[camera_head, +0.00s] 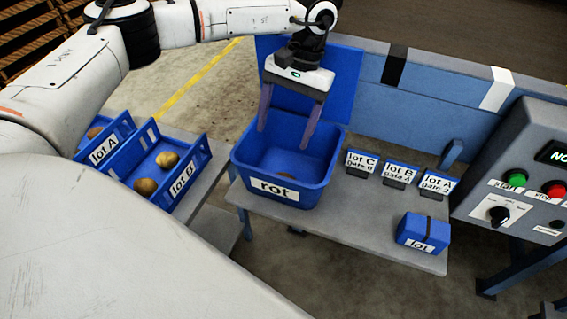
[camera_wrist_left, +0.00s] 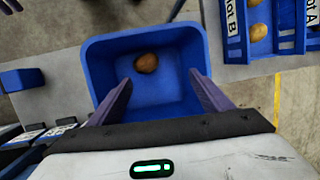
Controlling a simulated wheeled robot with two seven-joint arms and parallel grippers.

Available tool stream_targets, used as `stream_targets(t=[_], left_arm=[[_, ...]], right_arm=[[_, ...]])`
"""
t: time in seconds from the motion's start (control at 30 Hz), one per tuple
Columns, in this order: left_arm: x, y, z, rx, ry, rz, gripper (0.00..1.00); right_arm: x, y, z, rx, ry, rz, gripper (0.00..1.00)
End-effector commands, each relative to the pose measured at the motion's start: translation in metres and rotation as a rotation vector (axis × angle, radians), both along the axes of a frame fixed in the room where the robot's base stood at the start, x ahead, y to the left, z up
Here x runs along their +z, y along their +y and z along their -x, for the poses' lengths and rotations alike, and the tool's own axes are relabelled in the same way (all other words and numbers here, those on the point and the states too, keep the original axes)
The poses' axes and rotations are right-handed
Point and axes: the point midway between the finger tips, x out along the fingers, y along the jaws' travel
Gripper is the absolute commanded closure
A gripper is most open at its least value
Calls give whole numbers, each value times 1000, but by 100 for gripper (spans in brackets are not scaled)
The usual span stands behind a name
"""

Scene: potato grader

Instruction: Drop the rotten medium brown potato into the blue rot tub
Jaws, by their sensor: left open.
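The blue rot tub (camera_head: 268,190) stands on a grey table, its front labelled "rot"; it also shows in the left wrist view (camera_wrist_left: 98,55). A brown potato (camera_wrist_left: 147,63) lies on the floor of the tub, near its wall, in the left wrist view. In the head view it is mostly hidden behind the tub's front wall. My left gripper (camera_head: 288,140) is over the tub with its fingers pointing down and spread apart. Nothing is between the fingers. The potato lies clear of both fingertips. My right gripper does not show.
Blue crates labelled lot A (camera_head: 103,152) and lot B (camera_head: 184,190) stand left of the tub, with potatoes in them. Small lot signs (camera_head: 398,172) and a blue lot box (camera_head: 423,232) are to the right. A control panel (camera_head: 520,180) stands at far right.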

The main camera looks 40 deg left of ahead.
Motion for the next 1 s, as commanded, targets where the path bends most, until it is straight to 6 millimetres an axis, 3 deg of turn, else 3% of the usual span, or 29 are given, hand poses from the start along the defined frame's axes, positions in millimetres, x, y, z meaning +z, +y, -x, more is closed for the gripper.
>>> stream_targets(t=[0.2,0.4,0.6,1.0], left_arm=[[45,0,-1,1,-4,2,27],[75,0,-1,1,-2,0,27],[84,0,0,0,0,0,27],[84,0,0,0,0,0,27]], right_arm=[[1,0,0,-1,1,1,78],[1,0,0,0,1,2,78],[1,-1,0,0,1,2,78],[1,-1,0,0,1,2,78]])
